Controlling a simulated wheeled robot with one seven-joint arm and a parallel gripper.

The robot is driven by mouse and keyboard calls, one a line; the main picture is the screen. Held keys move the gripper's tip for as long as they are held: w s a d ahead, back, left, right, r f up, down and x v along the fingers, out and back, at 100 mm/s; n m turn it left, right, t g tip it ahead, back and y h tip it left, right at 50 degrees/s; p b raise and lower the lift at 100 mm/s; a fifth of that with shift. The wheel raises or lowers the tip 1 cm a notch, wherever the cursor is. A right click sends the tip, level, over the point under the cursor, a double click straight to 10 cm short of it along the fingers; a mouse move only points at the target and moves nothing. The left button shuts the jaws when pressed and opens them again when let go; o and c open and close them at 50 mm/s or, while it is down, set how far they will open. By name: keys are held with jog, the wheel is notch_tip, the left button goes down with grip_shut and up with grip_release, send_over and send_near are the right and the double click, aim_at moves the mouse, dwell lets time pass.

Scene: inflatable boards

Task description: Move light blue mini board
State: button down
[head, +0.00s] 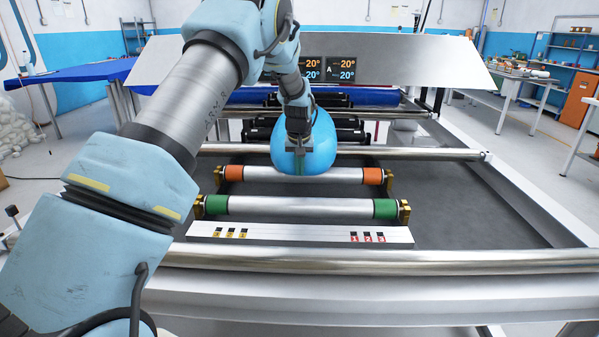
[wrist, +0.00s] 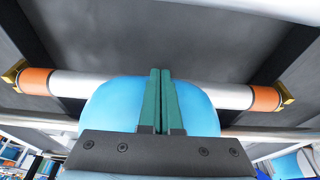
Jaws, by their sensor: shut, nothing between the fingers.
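The light blue mini board (head: 322,147) is a rounded, glossy, inflated piece. In the head view it sits at the roller with orange ends (head: 302,174), covering part of it. It also fills the lower middle of the wrist view (wrist: 110,106), in front of the same roller (wrist: 225,95). My gripper (head: 300,168) is over the face of the board, fingers pointing down. In the wrist view its two green fingers (wrist: 161,98) lie side by side, closed, with nothing between them. I cannot tell whether the fingertips touch the board.
A roller with green ends (head: 300,206) lies nearer, above a white strip (head: 300,233) with yellow and red marks. A steel bar (head: 350,261) crosses the front of the frame. Darker rollers lie behind the board. A panel with temperature displays (head: 328,70) stands at the back.

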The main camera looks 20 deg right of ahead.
jog(key=shift+w+d, duration=0.4)
jog(key=shift+w, duration=0.45)
jog(key=shift+w+d, duration=0.35)
jog(key=shift+w, duration=0.45)
